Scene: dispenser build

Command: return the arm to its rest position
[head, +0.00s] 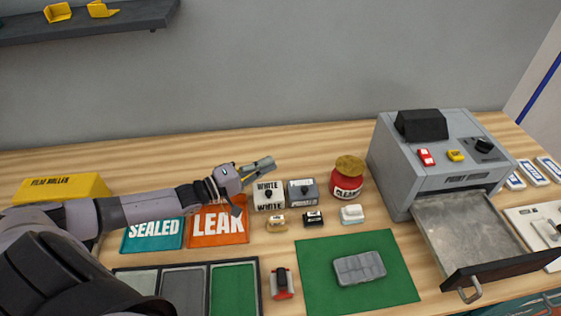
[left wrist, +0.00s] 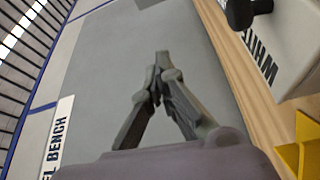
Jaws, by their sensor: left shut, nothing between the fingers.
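My left arm (head: 150,207) reaches in from the left over the wooden bench. My left gripper (head: 266,164) is above the bench, just behind and over the white box (head: 269,195) marked WHITE. Its fingers point to the right and hold nothing. My right gripper is in neither view.
The orange LEAK mat (head: 218,228) and teal SEALED mat (head: 153,235) lie near my forearm. A yellow box (head: 62,187) is at left. A grey box (head: 303,192), red jar (head: 346,184) and grey machine (head: 440,165) with open drawer stand right. A green mat (head: 320,290) holds a grey block (head: 360,268).

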